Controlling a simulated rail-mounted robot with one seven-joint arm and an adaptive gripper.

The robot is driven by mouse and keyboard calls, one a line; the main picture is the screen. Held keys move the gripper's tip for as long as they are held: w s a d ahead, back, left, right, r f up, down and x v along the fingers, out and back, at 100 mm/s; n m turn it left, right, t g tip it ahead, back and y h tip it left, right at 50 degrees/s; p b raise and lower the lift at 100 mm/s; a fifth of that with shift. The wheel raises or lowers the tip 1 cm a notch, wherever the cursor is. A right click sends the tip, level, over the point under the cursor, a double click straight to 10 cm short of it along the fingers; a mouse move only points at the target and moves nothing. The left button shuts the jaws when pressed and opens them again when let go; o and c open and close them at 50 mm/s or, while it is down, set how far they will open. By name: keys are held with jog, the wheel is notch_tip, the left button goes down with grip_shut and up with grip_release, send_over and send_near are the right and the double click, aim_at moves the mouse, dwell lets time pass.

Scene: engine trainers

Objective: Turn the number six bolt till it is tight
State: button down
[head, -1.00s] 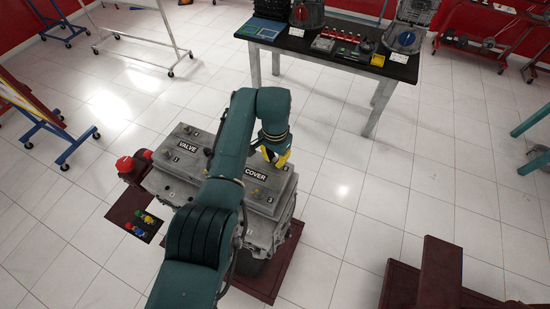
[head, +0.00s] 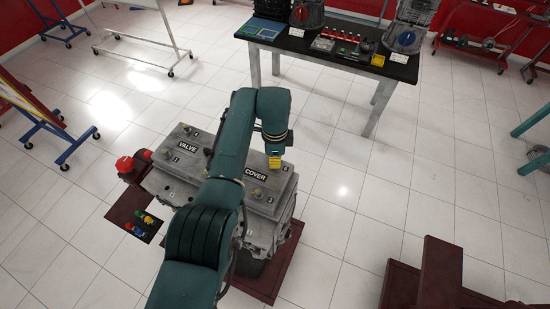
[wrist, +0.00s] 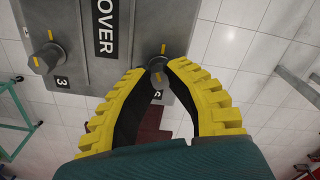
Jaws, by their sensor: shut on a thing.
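The grey valve cover (head: 228,168) lies on top of the engine, lettered VALVE and COVER, with numbered bolts along its edges. My gripper (head: 275,163) is over the cover's far right corner, pointing down. In the wrist view my yellow fingers (wrist: 158,66) are shut around the dark head of the bolt (wrist: 157,63) at that corner. A yellow mark stands out beyond the bolt head.
My arm hides the middle of the cover. A red cap (head: 125,164) and a dark tray (head: 137,222) with coloured parts are at the engine's left. A black-topped table (head: 270,42) with parts stands behind.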

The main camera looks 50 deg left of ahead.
jog(key=m, duration=0.4)
jog(key=shift+m, duration=0.4)
dwell(0.4)
jog(key=c, duration=1)
grip_release()
notch_tip(320, 180, up, 12)
jog(key=shift+r, duration=0.1)
